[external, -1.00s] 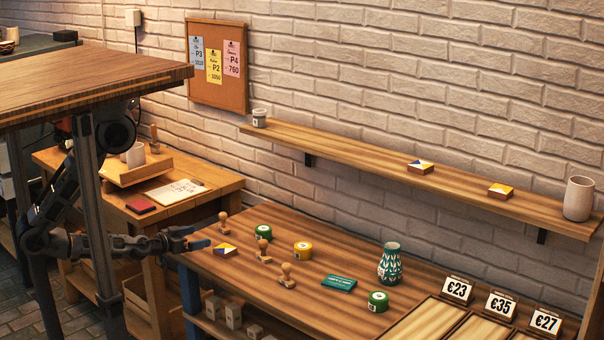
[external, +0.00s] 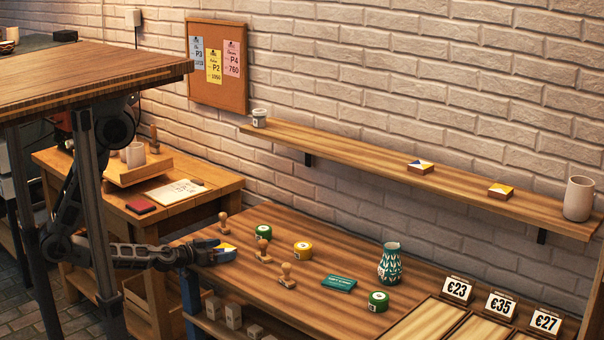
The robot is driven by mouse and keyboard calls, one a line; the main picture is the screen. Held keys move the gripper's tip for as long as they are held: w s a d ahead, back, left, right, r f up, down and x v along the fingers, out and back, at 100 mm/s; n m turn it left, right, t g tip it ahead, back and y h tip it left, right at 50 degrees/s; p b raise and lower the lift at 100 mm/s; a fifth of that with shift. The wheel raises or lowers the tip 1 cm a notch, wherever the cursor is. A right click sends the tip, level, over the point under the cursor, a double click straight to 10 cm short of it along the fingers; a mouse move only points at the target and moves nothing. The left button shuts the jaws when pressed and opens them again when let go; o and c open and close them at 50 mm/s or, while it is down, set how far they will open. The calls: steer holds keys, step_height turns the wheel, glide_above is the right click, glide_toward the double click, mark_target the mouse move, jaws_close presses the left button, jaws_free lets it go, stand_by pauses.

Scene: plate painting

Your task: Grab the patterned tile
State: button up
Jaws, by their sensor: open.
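The patterned tile (external: 226,247), white, yellow and dark, lies near the left end of the wooden workbench (external: 345,259). My gripper (external: 224,252) is open and low over the bench at the tile, with its blue-tipped fingers around or just beside it. The fingers partly hide the tile, and I cannot tell whether they touch it. Two similar patterned tiles lie on the wall shelf, one near its middle (external: 420,167) and one farther right (external: 500,191).
Wooden stamps stand close by, one behind (external: 223,226) and others to the right (external: 264,252) (external: 287,276). A high table (external: 90,80) overhangs my arm.

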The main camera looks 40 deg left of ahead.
steer(key=shift+w, duration=0.15)
steer(key=c, duration=1.1)
steer(key=shift+c, duration=0.8)
steer(key=shift+r, duration=0.1)
